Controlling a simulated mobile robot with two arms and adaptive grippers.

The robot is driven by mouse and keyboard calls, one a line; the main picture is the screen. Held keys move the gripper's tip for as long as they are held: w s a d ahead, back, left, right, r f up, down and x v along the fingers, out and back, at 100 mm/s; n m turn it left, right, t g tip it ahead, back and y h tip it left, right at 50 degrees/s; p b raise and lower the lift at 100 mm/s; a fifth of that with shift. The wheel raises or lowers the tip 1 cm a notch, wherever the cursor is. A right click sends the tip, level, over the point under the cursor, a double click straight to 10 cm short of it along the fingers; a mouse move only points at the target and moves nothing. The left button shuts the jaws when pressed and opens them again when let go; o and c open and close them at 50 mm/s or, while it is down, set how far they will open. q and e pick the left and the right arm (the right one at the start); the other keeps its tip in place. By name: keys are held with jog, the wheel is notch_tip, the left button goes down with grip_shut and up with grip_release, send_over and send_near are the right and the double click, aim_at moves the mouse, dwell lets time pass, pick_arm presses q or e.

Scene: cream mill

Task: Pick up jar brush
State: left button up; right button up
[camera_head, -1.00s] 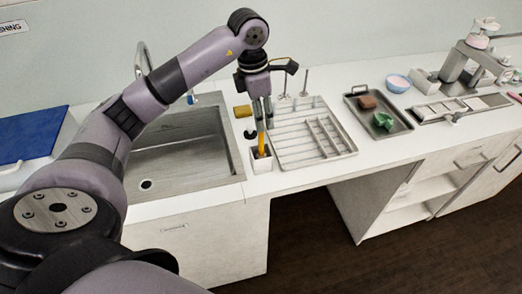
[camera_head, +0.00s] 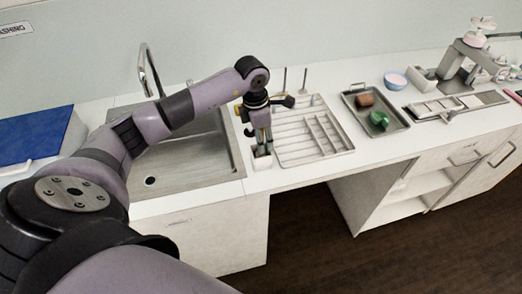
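My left gripper (camera_head: 263,148) points straight down, its fingertips at the mouth of a small white square holder (camera_head: 262,163) on the counter between the sink and the drying rack. In the earlier frame an orange-yellow handle, likely the jar brush, stands upright in that holder. Now the fingers and wrist hide nearly all of it. I cannot tell whether the fingers are closed on it. My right gripper is not in view.
A steel sink (camera_head: 190,178) lies left of the holder, with a blue board (camera_head: 32,136) further left. A slatted drying rack (camera_head: 298,157) is close on the right.

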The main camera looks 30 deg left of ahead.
pick_arm(q)
jog(key=shift+c, duration=0.6)
grip_shut()
jog(key=shift+r, duration=0.1)
